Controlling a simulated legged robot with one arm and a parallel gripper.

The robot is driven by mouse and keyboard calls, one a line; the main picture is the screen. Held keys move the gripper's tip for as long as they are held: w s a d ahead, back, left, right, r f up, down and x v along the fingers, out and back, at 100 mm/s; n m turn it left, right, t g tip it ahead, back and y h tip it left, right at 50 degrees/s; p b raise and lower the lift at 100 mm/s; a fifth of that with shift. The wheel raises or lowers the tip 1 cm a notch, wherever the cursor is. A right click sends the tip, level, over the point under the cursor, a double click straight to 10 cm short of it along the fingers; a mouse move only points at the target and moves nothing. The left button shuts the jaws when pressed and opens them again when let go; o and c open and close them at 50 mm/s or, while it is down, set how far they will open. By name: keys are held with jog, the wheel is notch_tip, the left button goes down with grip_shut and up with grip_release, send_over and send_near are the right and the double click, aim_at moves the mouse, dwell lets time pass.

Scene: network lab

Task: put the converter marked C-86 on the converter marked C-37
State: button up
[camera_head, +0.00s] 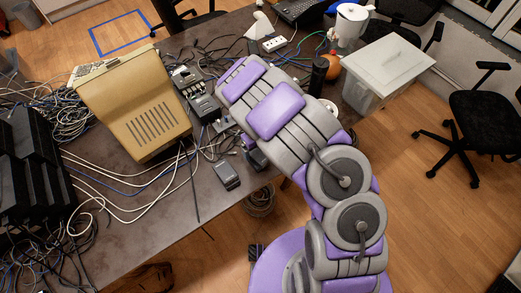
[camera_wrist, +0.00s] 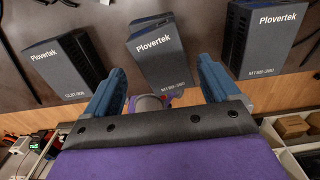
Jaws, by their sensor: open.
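Three dark grey Plovertek boxes show in the wrist view: a left one (camera_wrist: 66,66), a middle one (camera_wrist: 156,52) and a right one (camera_wrist: 261,38). Each has small lettering under the brand name; I cannot read C-86 or C-37 on any of them. My gripper (camera_wrist: 162,66) is open, with its blue fingers on either side of the middle box's near end. No box is visibly clamped, and contact cannot be told. In the head view a grey box (camera_head: 226,176) lies near the table's front edge. My arm hides most of the gripper there.
The dark table (camera_head: 150,205) holds a beige monitor (camera_head: 135,105), a cable tangle (camera_head: 68,118) and black equipment (camera_head: 30,165). A lidded translucent bin (camera_head: 385,70), an orange ball (camera_head: 330,67) and a white jug (camera_head: 350,25) stand to the right. Loose cables cross the table front.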

aim_at(252, 153)
jog(key=r, duration=0.1)
jog(key=a+r, duration=0.1)
jog(key=r, duration=0.1)
jog(key=a+r, duration=0.1)
jog(key=r, duration=0.1)
jog(key=shift+w+r+p, duration=0.1)
jog(key=shift+p, duration=0.25)
jog(key=s+d+r+n, duration=0.5)
jog(key=d+r+n, duration=0.15)
jog(key=r, duration=0.45)
jog(key=s+d+r+n, duration=0.5)
jog(key=s+d+r, duration=0.15)
jog(key=r, duration=0.45)
jog(key=s+d+r+n+g, duration=0.1)
jog(key=s+r+n, duration=0.2)
jog(key=s+n, duration=0.6)
jog(key=s+d+r+n+b, duration=0.1)
jog(key=s+r+n, duration=0.2)
jog(key=s+n, duration=0.5)
jog(key=shift+s+n+g, duration=0.35)
jog(key=shift+s+g, duration=0.05)
jog(key=shift+s, duration=1.55)
